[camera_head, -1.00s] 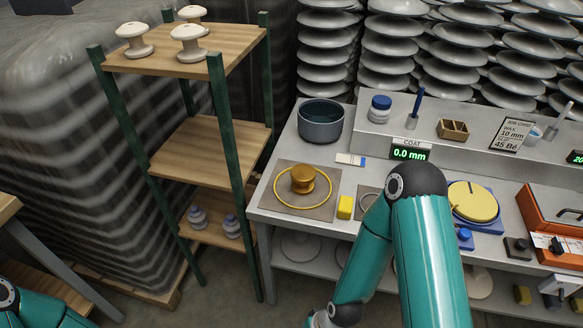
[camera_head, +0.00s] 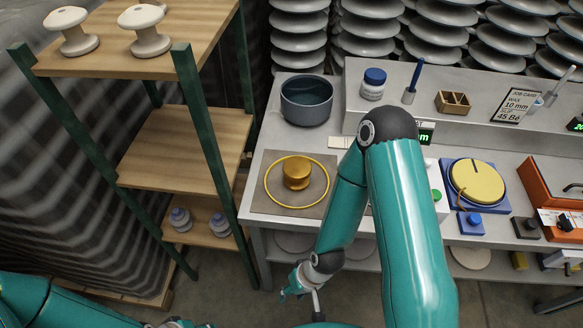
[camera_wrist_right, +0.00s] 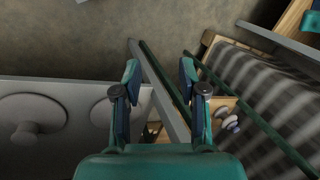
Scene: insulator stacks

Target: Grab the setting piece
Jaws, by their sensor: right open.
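An amber-brown spool-shaped piece (camera_head: 297,174) stands upright inside a yellow ring (camera_head: 268,193) on a grey-brown mat (camera_head: 262,205) at the bench's left end. Which object is the setting piece, I cannot tell for sure. My right gripper (camera_head: 297,283) hangs in front of the bench, below its top and apart from the amber piece. In the right wrist view my right gripper (camera_wrist_right: 160,82) has its two fingers spread with nothing between them. My left gripper (camera_head: 187,325) barely shows at the bottom edge, and its fingers are cut off.
A shelf rack (camera_head: 182,150) with green posts stands left of the bench (camera_head: 258,158). White spools (camera_head: 145,40) are on its top, and small blue-and-white pieces (camera_head: 220,225) sit low. A dark pot (camera_head: 306,103) stands behind the mat. My right arm hides part of the bench.

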